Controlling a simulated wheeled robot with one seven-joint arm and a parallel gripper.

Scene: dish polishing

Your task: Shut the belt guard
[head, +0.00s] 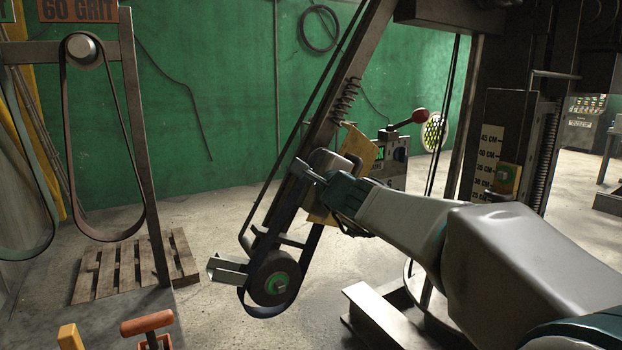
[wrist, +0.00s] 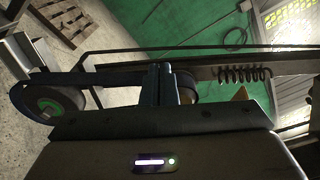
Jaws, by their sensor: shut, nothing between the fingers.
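The belt grinder's slanted arm (head: 318,135) carries a dark belt around a contact wheel with a green hub (head: 277,284). A worn yellow plate (head: 361,152), which looks like the belt guard, stands out beside the belt behind my gripper; its lower part is partly covered. I cannot tell its exact angle. My gripper (head: 328,181) is at the belt's upper end, close to the plate, with its fingers together and empty. In the wrist view the fingers (wrist: 166,72) overlap the belt, between the wheel (wrist: 52,104) and the spring; contact is unclear. A yellow corner (wrist: 241,93) shows right of them.
A control box with a red-knobbed lever (head: 419,116) stands behind the plate. A metal channel (head: 228,270) juts left of the wheel. A rack with hanging belts (head: 130,130) and a pallet (head: 135,267) are at left. Open floor lies between rack and grinder.

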